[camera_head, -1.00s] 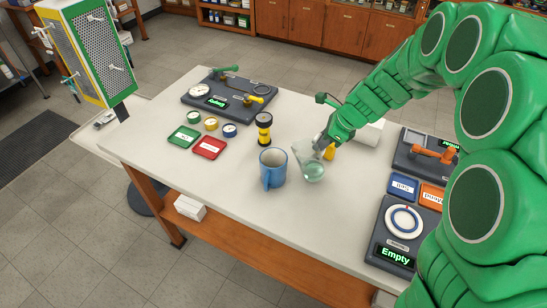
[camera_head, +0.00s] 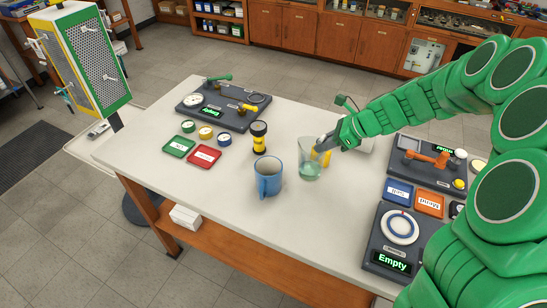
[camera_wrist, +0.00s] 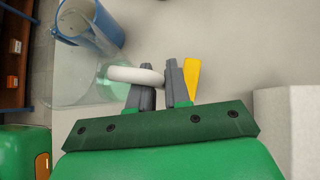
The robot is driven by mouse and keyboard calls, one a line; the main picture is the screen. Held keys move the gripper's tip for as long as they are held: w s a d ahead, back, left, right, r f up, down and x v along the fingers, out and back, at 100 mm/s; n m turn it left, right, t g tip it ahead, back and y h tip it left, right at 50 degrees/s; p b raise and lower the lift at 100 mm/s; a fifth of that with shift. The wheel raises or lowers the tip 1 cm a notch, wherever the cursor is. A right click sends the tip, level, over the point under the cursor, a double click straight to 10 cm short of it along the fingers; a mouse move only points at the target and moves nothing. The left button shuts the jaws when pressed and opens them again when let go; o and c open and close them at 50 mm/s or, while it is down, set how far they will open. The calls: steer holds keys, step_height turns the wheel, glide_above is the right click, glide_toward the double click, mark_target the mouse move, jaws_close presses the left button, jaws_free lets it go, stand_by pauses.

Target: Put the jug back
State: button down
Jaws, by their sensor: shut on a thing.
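The clear glass jug (camera_head: 310,168) holds a little pale green liquid and looks upright over the middle of the white table, right of the blue mug (camera_head: 268,180). I cannot tell whether its base touches the table. My gripper (camera_head: 326,146) is at the jug's right side. In the wrist view, my gripper (camera_wrist: 160,80) is shut on the jug's whitish handle (camera_wrist: 132,75), and the jug's clear wall (camera_wrist: 82,82) is at the left. The blue mug (camera_wrist: 103,25) shows behind it. The dark station (camera_head: 380,240) at the right reads "Empty" and bears a bare white ring (camera_head: 400,225).
A yellow object (camera_head: 322,158) stands close behind the jug. A black and yellow cylinder (camera_head: 259,138) stands behind the mug. Blue (camera_head: 398,193) and orange (camera_head: 430,203) trays lie at the right, red (camera_head: 204,157) and green ones at the left. The front middle of the table is clear.

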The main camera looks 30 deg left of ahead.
steer(key=w+a+r+m+t, duration=0.2)
steer(key=w+a+r, duration=0.35)
steer(key=r, duration=0.25)
steer(key=shift+w+a+f, duration=1.2)
steer(key=shift+w+f, duration=0.8)
steer(key=shift+f, duration=0.1)
steer(key=shift+w+a+f, duration=1.15)
steer(key=shift+w+f, duration=0.8)
steer(key=shift+f, duration=0.1)
steer(key=shift+w+a+f, duration=1.2)
steer(key=shift+w+f, duration=0.8)
steer(key=shift+f, duration=0.1)
steer(key=shift+f, duration=0.15)
steer(key=c, duration=1.1)
jaws_free()
